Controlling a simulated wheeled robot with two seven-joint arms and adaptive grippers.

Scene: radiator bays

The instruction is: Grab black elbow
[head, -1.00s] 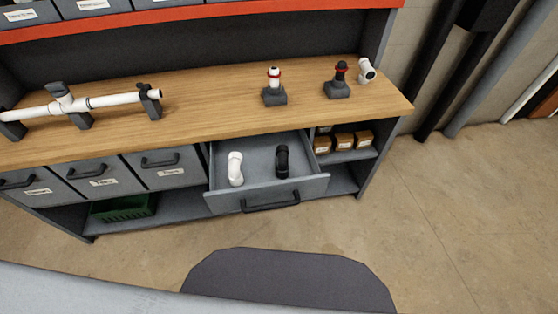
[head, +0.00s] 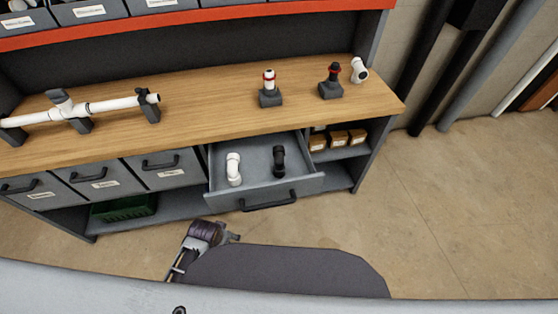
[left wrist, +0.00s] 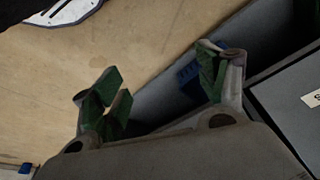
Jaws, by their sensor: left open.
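The black elbow (head: 279,161) stands in the right part of the open drawer (head: 311,184) in the head view. A white elbow (head: 233,169) stands to its left in the same drawer. My left gripper (head: 232,238) is low in front of the bench, below the drawer and apart from it, partly hidden by my own body. In the left wrist view the left gripper (left wrist: 162,92) has its fingers spread, with nothing between them. The elbow does not show in that view. My right gripper is not in view.
The wooden worktop (head: 200,110) holds a white pipe assembly (head: 80,109) and two fittings on dark stands (head: 270,98) (head: 331,90). Shut drawers (head: 100,175) are left of the open one. Small boxes (head: 337,139) sit on the right shelf.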

